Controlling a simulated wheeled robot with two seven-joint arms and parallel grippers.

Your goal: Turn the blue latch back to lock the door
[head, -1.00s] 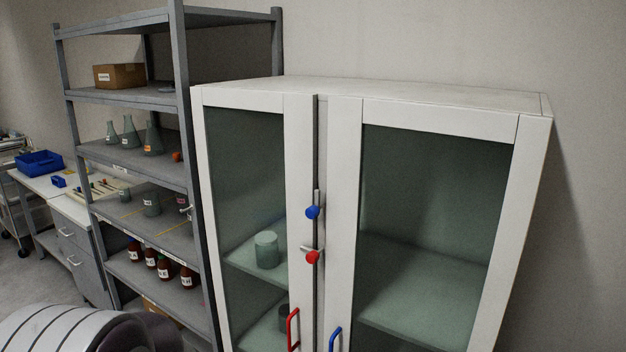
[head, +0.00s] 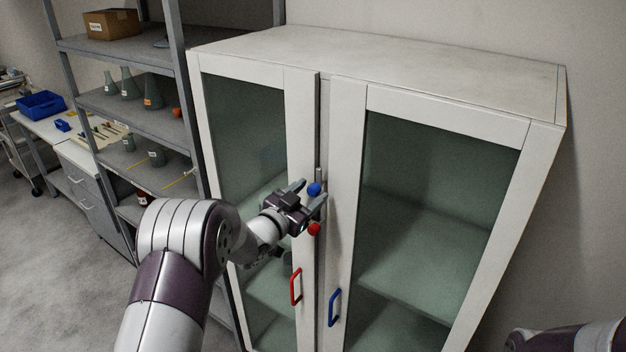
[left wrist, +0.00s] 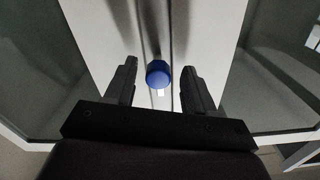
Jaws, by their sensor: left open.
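The blue latch (head: 314,189) is a round knob on a grey bar at the seam between the two doors of a white cabinet. The bar points upright. My left gripper (head: 312,190) is open at the blue latch. In the left wrist view the blue knob (left wrist: 159,74) sits between the two fingers of my left gripper (left wrist: 158,85), with a gap on each side. The red latch (head: 314,229) is just below. The right door (head: 343,150) has a blue handle (head: 334,307) and looks closed. A part of my right arm shows at the lower right; its gripper is not seen.
The left door (head: 300,130) carries a red handle (head: 296,287), below my left gripper. A grey shelf rack (head: 125,100) with flasks and a cardboard box (head: 112,23) stands to the left. The cabinet top (head: 400,75) is bare.

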